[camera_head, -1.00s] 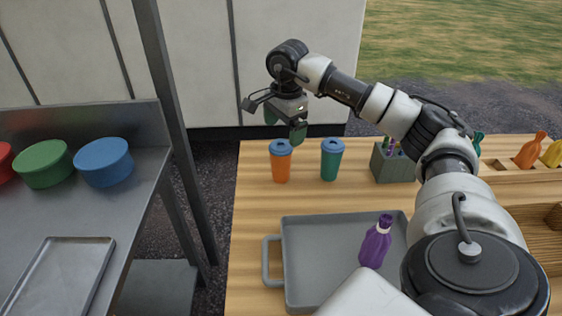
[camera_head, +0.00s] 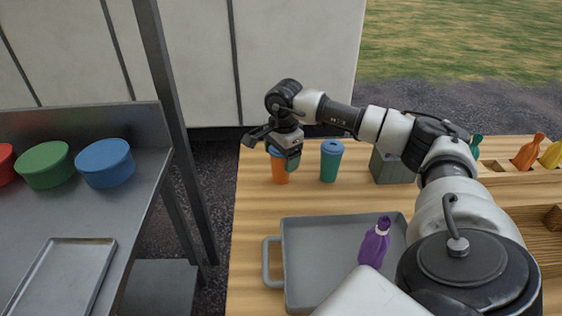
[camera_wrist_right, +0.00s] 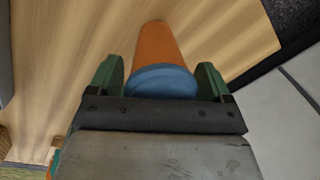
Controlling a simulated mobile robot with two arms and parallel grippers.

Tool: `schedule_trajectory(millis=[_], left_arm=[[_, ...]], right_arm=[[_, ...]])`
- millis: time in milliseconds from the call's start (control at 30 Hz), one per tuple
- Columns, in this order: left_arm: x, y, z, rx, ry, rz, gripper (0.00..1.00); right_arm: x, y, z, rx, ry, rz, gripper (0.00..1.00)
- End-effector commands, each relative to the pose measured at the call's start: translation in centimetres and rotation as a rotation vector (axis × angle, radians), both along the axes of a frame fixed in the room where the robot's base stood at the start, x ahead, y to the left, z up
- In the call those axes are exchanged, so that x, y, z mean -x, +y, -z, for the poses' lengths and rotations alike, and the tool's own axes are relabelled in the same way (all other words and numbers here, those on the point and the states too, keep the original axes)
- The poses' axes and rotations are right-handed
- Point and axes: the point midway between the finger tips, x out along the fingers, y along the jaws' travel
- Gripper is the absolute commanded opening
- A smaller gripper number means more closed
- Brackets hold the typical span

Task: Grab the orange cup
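The orange cup (camera_head: 281,177) with a blue lid stands upright on the wooden table, at its far left. The fingers are open, with a small gap on each side of the lid. My left gripper does not show.
A teal cup (camera_head: 331,162) with a blue lid stands close to the right. A grey tray (camera_head: 300,262) with a purple bottle (camera_head: 375,244) is nearer. Bare wood lies between cups and tray.

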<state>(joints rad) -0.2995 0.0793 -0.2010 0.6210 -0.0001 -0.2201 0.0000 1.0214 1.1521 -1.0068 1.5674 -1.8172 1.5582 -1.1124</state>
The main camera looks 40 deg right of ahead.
Motion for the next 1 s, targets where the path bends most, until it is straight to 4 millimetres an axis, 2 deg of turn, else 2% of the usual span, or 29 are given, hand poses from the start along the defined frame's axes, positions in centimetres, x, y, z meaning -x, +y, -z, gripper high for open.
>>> schedule_trajectory(millis=[33, 200, 300, 567, 667, 1000], left_arm=[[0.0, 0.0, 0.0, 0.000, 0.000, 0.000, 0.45], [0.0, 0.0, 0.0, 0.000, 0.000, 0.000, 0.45], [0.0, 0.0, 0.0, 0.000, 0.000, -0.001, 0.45], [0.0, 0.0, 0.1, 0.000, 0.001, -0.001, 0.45], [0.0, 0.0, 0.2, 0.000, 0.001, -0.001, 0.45], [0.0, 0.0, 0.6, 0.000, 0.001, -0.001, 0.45]], right_arm=[[0.0, 0.0, 0.0, 0.000, 0.000, 0.000, 0.72], [0.0, 0.0, 0.0, 0.000, 0.000, 0.000, 0.46], [0.0, 0.0, -0.1, 0.000, -0.001, 0.000, 0.35], [-0.1, 0.0, -0.5, -0.001, -0.003, 0.001, 0.34], [-0.1, 0.0, -1.8, -0.001, -0.005, 0.001, 0.34], [-0.1, 0.0, -8.4, -0.002, -0.004, 0.000, 0.34]])
